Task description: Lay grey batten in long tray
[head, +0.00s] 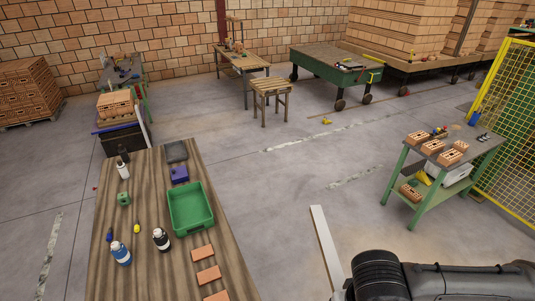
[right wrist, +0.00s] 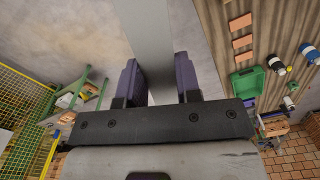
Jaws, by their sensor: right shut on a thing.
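The grey batten (head: 325,246) is a long, pale, flat bar at the lower middle of the head view, held in the air to the right of the wooden table. It also shows in the right wrist view (right wrist: 150,35), running up between the two fingers. My right gripper (right wrist: 159,75) is shut on the batten, one finger on each side. In the head view my right arm hides the near end of the batten. A green open tray (head: 208,222) lies on the table; I cannot tell whether it is the long tray. My left gripper is not in view.
The wooden table (head: 150,235) carries bottles, a purple box (head: 180,174) and orange bricks (head: 208,275). A green bench (head: 465,150) with bricks and a yellow mesh fence (head: 510,110) stand at right. Floor between table and bench is clear.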

